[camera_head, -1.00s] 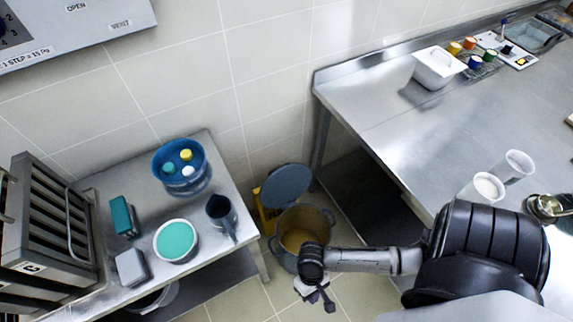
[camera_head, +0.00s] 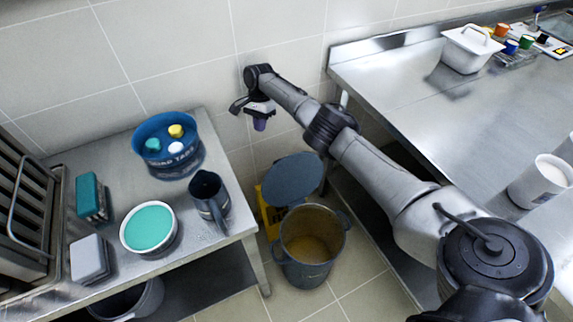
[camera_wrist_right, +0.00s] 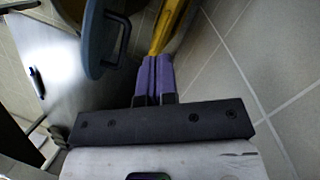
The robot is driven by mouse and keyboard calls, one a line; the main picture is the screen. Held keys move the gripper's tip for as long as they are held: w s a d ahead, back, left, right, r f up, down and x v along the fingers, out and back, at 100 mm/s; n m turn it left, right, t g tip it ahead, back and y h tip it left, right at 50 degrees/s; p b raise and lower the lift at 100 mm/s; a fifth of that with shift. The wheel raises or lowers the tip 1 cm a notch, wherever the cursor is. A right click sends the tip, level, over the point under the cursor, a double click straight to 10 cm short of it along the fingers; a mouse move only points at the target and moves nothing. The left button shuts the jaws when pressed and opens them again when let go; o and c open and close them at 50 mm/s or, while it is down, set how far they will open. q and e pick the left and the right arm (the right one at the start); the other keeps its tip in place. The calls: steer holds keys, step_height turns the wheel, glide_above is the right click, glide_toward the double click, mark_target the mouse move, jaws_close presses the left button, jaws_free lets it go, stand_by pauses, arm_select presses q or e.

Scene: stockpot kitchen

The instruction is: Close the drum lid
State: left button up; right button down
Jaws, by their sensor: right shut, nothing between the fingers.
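The drum (camera_head: 312,268) is a grey pot with side handles, standing on the floor between the two tables, with brownish contents inside. Its round blue-grey lid (camera_head: 293,180) is open, tilted up at the back of the rim. My right gripper (camera_head: 260,124) is above and behind the lid, near the wall, apart from it. Its purple fingers (camera_wrist_right: 153,78) are together and empty in the right wrist view. There the lid (camera_wrist_right: 95,40) shows at upper left, with a dark handle beside the fingers. My left gripper is not in view.
A yellow sign (camera_head: 270,213) stands behind the drum against the tiled wall. The left table (camera_head: 222,250) holds a blue tub (camera_head: 168,162), a grey jug (camera_head: 208,198) and a bowl (camera_head: 149,228). The right steel counter (camera_head: 440,130) flanks the drum.

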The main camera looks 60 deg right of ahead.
steer(key=shift+s+d+f+m+g+b, duration=0.7)
steer(key=shift+s+d+m+g, duration=0.6)
steer(key=shift+s+d+m, duration=1.5)
steer(key=shift+m+h, duration=0.3)
steer(key=shift+m, duration=0.1)
steer(key=s+a+f, duration=0.1)
steer(key=f, duration=0.1)
steer(key=s+a+f, duration=0.2)
steer(key=f, duration=0.1)
steer(key=s+a+f, duration=0.1)
steer(key=f, duration=0.2)
steer(key=shift+s+a, duration=0.15)
steer(key=shift+s, duration=0.15)
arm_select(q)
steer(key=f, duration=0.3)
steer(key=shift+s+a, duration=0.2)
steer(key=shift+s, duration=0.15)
arm_select(e)
steer(key=shift+s+a, duration=0.3)
steer(key=shift+s, duration=0.15)
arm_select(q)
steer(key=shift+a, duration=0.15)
